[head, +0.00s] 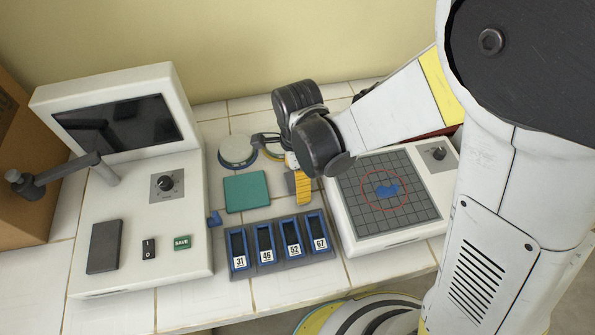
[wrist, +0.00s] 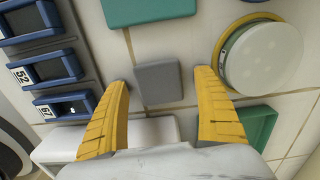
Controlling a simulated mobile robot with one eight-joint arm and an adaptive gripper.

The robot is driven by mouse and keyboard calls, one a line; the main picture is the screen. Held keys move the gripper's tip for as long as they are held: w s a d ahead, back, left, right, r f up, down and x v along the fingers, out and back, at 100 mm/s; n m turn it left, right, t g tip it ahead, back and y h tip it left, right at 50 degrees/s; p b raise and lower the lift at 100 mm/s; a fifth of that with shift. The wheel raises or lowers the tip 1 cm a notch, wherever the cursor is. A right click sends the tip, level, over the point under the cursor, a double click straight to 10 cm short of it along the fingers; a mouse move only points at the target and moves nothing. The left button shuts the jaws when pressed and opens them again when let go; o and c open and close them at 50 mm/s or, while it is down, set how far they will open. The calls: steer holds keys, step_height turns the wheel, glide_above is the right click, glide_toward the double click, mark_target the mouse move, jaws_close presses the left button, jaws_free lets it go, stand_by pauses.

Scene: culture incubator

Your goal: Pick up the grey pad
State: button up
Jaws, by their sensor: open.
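The grey pad (wrist: 158,82) is a small flat rounded square lying on the white tiles in the wrist view. In the head view the grey pad (head: 291,183) shows only in part, beside a yellow finger. My gripper (wrist: 163,80) is open and empty. Its yellow fingers lie on either side of the pad in the wrist view, with a gap on both sides. In the head view my gripper (head: 297,176) hangs over the pad, left of the gridded device. I cannot tell how far the fingertips are above the tiles.
A teal pad (head: 246,191) lies left of the grey pad. A rack with blue numbered slots (head: 281,255) is in front. A gridded white device (head: 435,222) stands right, and a screen device (head: 185,275) left. A round white-topped container (wrist: 266,57) is near one finger.

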steer(key=shift+r, duration=0.1)
steer(key=shift+c, duration=0.3)
steer(key=c, duration=0.9)
step_height(320, 180, up, 10)
steer(key=p, duration=0.4)
